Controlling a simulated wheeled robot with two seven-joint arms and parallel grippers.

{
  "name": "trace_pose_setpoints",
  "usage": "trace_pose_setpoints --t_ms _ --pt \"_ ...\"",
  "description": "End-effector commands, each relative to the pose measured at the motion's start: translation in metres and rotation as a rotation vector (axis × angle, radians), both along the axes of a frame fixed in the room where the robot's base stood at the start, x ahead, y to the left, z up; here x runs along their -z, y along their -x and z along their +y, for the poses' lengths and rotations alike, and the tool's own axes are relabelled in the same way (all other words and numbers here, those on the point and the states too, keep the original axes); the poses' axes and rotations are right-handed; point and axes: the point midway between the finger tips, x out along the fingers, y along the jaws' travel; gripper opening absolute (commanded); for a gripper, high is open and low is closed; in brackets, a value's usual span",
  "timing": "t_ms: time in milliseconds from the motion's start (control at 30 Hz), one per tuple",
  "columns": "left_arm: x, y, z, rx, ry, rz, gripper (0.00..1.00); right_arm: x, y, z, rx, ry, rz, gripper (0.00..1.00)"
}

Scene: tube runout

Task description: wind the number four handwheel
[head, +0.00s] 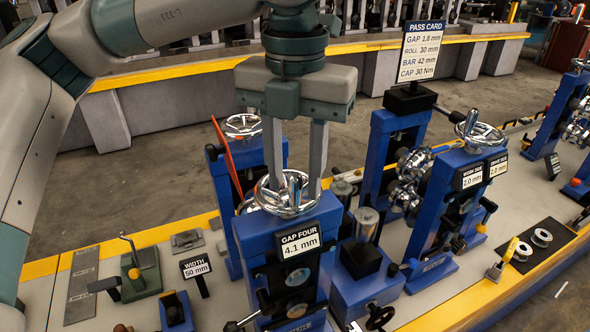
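The number four handwheel (268,207) is a chrome spoked wheel on top of the blue stand labelled GAP FOUR (300,239), whose display reads 4.1 mm. My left gripper (295,192) points straight down over this wheel. Its two grey fingers are well apart, one toward the left side of the wheel and one toward the right, with the tips down at rim height. I cannot tell whether they touch the rim or spokes. The pass card (421,48) at the back reads GAP 1.8 mm, ROLL 30 mm, BAR 42 mm, CAP 30 Nm. My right gripper is not in view.
Another handwheel (242,126) is close behind on a blue stand, beside a tilted orange-red plate (227,155). To the right stands a roll unit with a handwheel (479,131) and displays reading 2.0 mm and 2.5 mm. A WIDTH 50 mm sign (196,266) is front left.

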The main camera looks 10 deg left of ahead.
Motion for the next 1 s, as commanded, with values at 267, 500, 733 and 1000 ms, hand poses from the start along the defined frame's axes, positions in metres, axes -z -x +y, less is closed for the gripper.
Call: trace_pose_setpoints --t_ms 267,500,733,1000 --pt "-0.003 0.000 0.000 0.000 0.001 -0.001 0.35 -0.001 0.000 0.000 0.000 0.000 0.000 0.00" --pt "-0.019 0.000 0.000 0.000 0.002 -0.003 0.35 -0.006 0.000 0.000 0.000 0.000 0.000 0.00" --pt "-0.038 0.000 0.000 -0.001 0.001 -0.002 0.35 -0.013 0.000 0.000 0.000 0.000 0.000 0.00" --pt "-0.058 0.000 0.000 -0.001 0.000 -0.002 0.35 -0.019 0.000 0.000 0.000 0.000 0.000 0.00"
